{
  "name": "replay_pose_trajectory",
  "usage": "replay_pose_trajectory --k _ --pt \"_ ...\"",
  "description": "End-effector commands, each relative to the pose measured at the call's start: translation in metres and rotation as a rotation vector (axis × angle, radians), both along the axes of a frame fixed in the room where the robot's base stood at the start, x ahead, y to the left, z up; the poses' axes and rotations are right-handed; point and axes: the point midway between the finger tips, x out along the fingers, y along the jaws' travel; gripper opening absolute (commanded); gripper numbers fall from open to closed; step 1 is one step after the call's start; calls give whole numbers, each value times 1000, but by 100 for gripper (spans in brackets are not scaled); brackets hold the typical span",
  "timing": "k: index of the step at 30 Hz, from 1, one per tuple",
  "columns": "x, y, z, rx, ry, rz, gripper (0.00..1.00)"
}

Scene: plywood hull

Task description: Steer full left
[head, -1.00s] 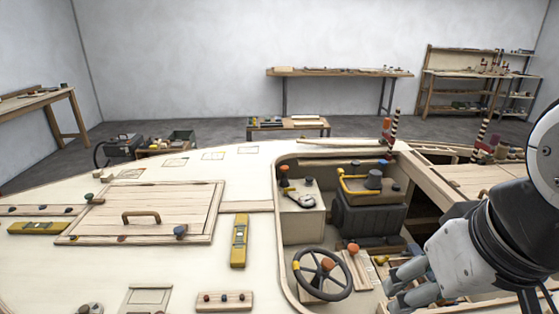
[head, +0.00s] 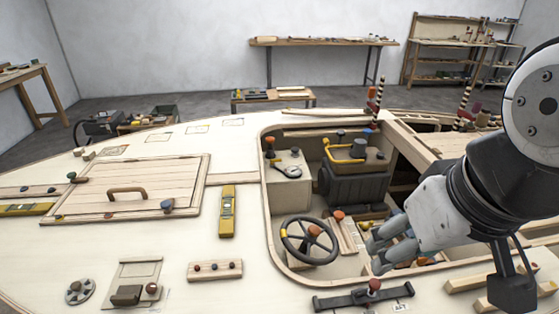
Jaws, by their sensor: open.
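The steering wheel (head: 309,241) is a dark ring with spokes and an orange-brown knob near its middle. It stands tilted at the near left of the cockpit recess, with a yellow mark on the left of its rim. My gripper (head: 376,252) is open and empty, to the right of the wheel and apart from it. Its grey fingers point left toward the wheel. My wrist and arm hide part of the cockpit's right side.
A dark engine-like block (head: 352,185) with a yellow handle stands behind the wheel. A dark bar with a red knob (head: 374,285) lies on the near deck. A yellow level (head: 227,212) and a hatch (head: 130,190) lie on the left deck. Open deck lies left of the cockpit.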

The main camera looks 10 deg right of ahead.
Motion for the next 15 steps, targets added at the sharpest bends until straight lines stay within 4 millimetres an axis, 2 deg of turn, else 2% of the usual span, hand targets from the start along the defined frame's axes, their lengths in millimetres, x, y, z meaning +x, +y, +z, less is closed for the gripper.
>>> replay_pose_trajectory --k 8,9,11,15 --pt "0 0 0 0 0 0 54" --pt "0 0 0 0 0 0 52" --pt "1 0 0 2 1 -2 41" --pt "10 2 -4 37 26 -35 41"
